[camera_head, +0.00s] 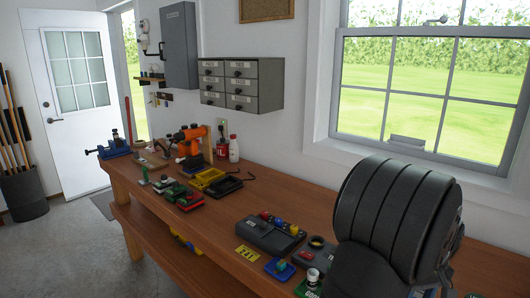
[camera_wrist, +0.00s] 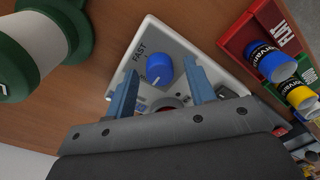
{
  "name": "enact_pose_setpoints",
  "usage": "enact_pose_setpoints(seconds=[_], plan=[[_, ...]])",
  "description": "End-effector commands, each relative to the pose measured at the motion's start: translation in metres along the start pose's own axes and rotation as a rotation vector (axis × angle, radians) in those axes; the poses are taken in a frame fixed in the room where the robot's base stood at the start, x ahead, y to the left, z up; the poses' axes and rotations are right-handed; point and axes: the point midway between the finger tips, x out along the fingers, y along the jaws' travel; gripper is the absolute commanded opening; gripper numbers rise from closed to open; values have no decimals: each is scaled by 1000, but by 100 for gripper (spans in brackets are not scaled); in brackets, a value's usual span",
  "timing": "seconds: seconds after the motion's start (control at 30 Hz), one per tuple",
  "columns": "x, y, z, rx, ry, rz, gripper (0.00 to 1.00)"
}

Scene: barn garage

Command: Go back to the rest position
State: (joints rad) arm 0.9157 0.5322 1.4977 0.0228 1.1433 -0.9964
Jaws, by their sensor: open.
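My gripper (camera_wrist: 158,90) shows in the wrist view with its two blue-grey fingers apart and nothing held between them. Below it is a white box (camera_wrist: 145,41) with a blue knob (camera_wrist: 159,69) and the word FAST. A dark red round part of the box shows between the fingers, partly hidden by the gripper body. I cannot tell whether the fingers touch the box. In the head view my black arm covers the right part of the bench, and the gripper's fingers are not clearly visible.
The wooden bench (camera_head: 232,221) bears a grey case (camera_head: 268,236), a yellow tray (camera_head: 207,178) and an orange tool (camera_head: 190,137).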

Motion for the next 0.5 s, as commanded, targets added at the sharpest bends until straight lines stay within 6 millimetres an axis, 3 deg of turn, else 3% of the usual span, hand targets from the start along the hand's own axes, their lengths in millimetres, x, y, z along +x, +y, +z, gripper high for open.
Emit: enact_pose_setpoints(seconds=[0.5], plan=[[0, 0, 0, 440, 17, 0, 50]])
